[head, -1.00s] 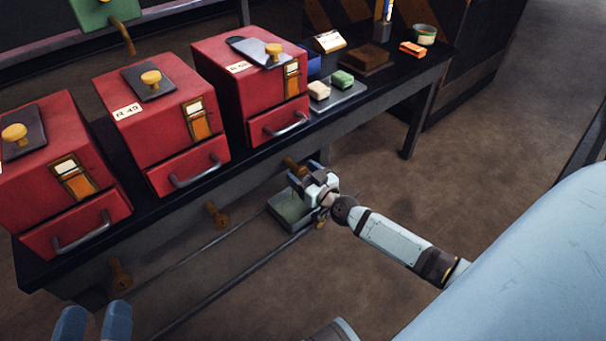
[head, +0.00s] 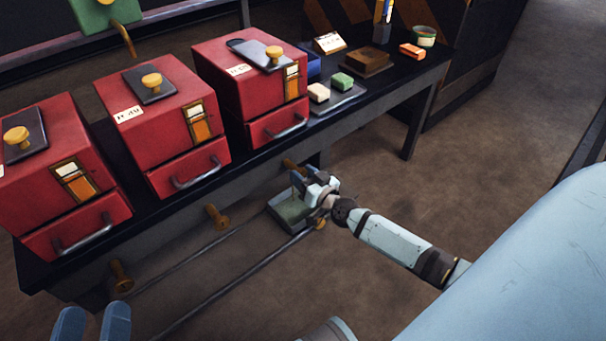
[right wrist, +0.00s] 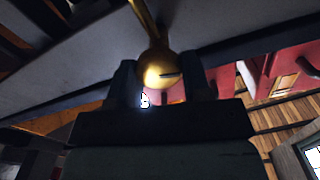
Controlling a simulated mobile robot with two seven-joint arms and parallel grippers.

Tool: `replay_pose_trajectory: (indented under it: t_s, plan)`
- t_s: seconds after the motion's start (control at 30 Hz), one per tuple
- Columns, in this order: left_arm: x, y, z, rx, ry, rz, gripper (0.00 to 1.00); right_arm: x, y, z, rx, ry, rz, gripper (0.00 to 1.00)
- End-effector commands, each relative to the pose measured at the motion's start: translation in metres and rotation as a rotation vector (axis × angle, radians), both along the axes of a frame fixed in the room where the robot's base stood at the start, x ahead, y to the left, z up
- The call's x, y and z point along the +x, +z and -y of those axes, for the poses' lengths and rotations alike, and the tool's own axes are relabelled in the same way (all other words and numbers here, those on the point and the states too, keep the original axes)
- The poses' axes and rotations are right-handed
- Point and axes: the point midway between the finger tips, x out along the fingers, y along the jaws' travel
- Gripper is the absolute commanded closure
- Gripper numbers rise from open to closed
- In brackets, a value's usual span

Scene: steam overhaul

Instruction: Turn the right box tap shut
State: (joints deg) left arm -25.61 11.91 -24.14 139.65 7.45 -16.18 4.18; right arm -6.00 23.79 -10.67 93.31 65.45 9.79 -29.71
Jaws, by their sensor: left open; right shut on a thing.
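The right box tap (head: 291,165) is brass and sticks out of the bench's front below the right red box (head: 225,80). My right gripper (head: 304,181) is at this tap, its fingers partly hiding it. In the right wrist view, the brass tap (right wrist: 157,68) sits between the two dark fingers of my right gripper (right wrist: 160,84), which is shut on it. My left gripper (head: 91,322) is open and empty at the bottom left, its two blue fingers apart.
Two similar brass taps, the middle one (head: 216,216) and the left one (head: 121,276), stick out farther left. A greenish tray (head: 284,217) lies below my right gripper, beside long thin rods. The floor (head: 440,190) to the right is clear.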

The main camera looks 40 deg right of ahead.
Motion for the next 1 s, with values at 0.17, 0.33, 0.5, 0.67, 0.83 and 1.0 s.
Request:
replay_pose_trajectory:
  t_s: [0.17,0.33,0.5,0.67,0.83,1.0]
  plan:
    - [-0.0013,0.0039,-0.0005,-0.008,0.005,0.011,0.34,0.0001,0.0006,0.0006,0.163,0.000,-0.014,0.79]
    - [-0.0010,0.0067,-0.0005,-0.013,0.007,0.019,0.34,0.0000,-0.0003,0.0013,0.324,0.000,-0.026,0.79]
    - [-0.0007,0.0091,-0.0006,-0.018,0.009,0.027,0.34,0.0000,-0.0011,0.0018,0.485,0.000,-0.039,0.79]
    - [-0.0004,0.0092,-0.0005,-0.018,0.009,0.030,0.34,0.0001,-0.0020,0.0022,0.637,0.000,-0.051,0.79]
    - [-0.0002,0.0064,-0.0001,-0.015,0.007,0.022,0.34,0.0000,-0.0029,0.0026,0.798,0.000,-0.064,0.79]
    - [-0.0002,0.0036,0.0002,-0.011,0.004,0.014,0.34,0.0000,-0.0036,0.0029,0.957,0.000,-0.076,0.79]
